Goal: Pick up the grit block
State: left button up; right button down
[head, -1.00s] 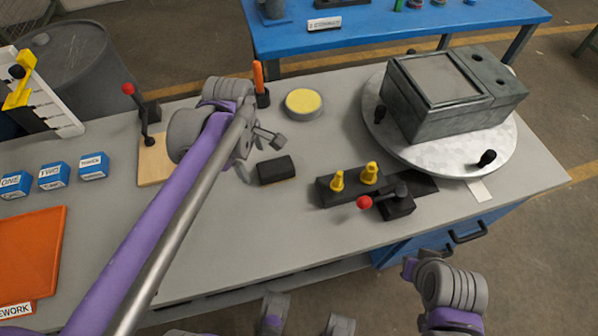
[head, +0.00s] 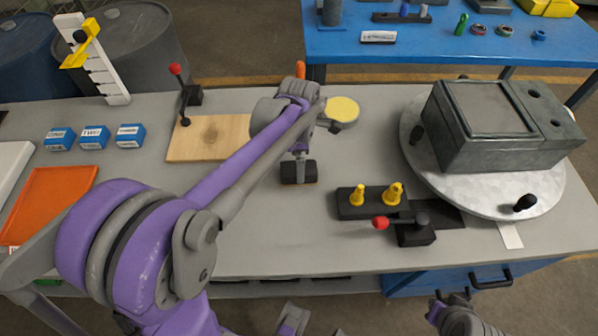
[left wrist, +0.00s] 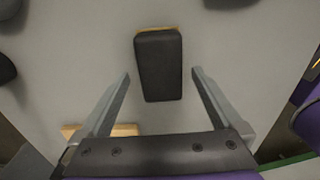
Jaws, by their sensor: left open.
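The grit block (head: 298,173) is a small dark block lying on the grey bench, left of the black base with yellow pegs. In the left wrist view the grit block (left wrist: 158,66) shows its dark top and a thin tan edge at its far end. My left gripper (head: 299,157) is over the block in the head view, its jaws partly hidden by their own hardware. In the left wrist view my left gripper (left wrist: 161,74) is open, with one finger on each side of the block and a visible gap on both sides. My right gripper does not show clearly.
A yellow-topped round tin (head: 342,110) stands behind the block. The pegged base (head: 370,213) and a red-knobbed lever (head: 414,229) are to the right, near the round turntable (head: 470,190) with a grey metal box (head: 500,122). A wooden board (head: 208,137) lies left.

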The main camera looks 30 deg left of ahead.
pick_arm(q)
notch_tip(320, 180, down, 4)
jog(key=shift+f, duration=0.1)
jog(key=c, duration=1.5)
jog(key=shift+o, duration=0.2)
notch_tip(320, 180, up, 10)
jog(key=shift+r+p, duration=0.1)
jog(key=shift+p, duration=0.25)
